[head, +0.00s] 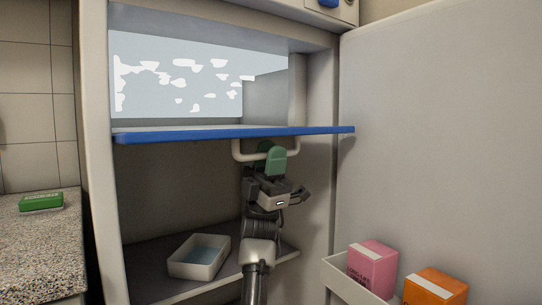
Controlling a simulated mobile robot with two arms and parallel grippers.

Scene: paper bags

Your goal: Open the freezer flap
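The freezer flap (225,133) has a blue front edge and lies about level at the mouth of the freezer compartment, sticking out past the fridge frame. The frosted compartment (175,75) above it shows through the open front. A white bar handle (240,155) hangs under the flap's edge. My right gripper (271,155) reaches up from below with green fingers close together at the handle, one in front of the bar and one behind it. It looks shut on the handle; the fingers hide the bar's middle. My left gripper is not in view.
The fridge door (440,120) stands open on the right, its door bin (345,280) holding a pink carton (372,268) and an orange carton (433,290). A white tray (199,271) sits on the lower shelf. A green packet (41,203) lies on the left counter (40,250).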

